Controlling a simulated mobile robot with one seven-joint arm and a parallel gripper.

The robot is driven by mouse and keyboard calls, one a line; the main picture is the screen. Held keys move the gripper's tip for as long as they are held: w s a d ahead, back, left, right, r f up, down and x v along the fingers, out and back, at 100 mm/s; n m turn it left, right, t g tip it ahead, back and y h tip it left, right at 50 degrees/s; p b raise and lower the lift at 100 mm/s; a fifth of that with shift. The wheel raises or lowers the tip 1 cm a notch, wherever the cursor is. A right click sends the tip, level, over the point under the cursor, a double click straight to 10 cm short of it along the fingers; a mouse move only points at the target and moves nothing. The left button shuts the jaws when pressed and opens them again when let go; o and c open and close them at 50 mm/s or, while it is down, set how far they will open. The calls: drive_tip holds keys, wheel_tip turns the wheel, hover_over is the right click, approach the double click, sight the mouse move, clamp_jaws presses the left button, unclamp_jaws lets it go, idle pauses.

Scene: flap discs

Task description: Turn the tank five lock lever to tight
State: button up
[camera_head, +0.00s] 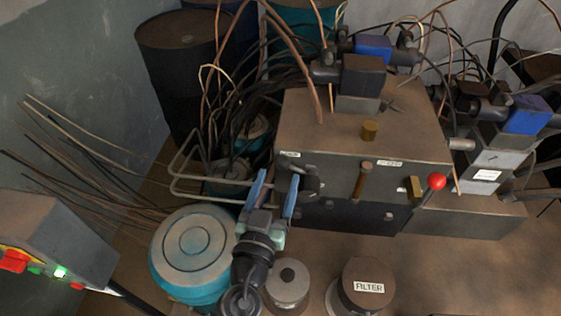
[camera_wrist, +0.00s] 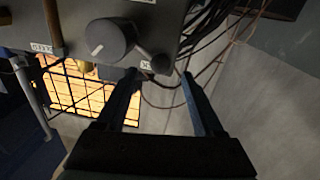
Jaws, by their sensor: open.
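A dark round knob with a short lever arm (camera_head: 311,184) sits on the front left of the brown metal box (camera_head: 345,140). In the wrist view the knob (camera_wrist: 108,40) has a pale mark, and its arm slants down right to a rounded end near a small label (camera_wrist: 146,66). The label's text is too small to read, so I cannot confirm this is tank five's lever. My gripper (camera_head: 278,176) has its blue fingers apart at the box's left front. In the wrist view the lever's end appears between the fingertips (camera_wrist: 158,74); contact cannot be told.
A brown upright handle (camera_head: 361,183), a brass block (camera_head: 414,188) and a red-ball lever (camera_head: 437,181) are farther right on the box. A teal drum (camera_head: 190,255), a filter canister (camera_head: 367,285) and bent pipes (camera_head: 205,190) stand close around my arm. Cables hang behind.

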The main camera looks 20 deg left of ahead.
sight(281, 168)
drive_tip(key=shift+w+a+p, duration=0.15)
drive_tip(key=shift+w+p, duration=0.05)
drive_tip(key=shift+w, duration=0.65)
drive_tip(key=shift+w+a+p, duration=0.15)
drive_tip(key=shift+w, duration=0.7)
drive_tip(key=shift+c, duration=0.2)
clamp_jaws()
drive_tip(key=shift+s+f, duration=0.1)
drive_tip(key=shift+f, duration=0.2)
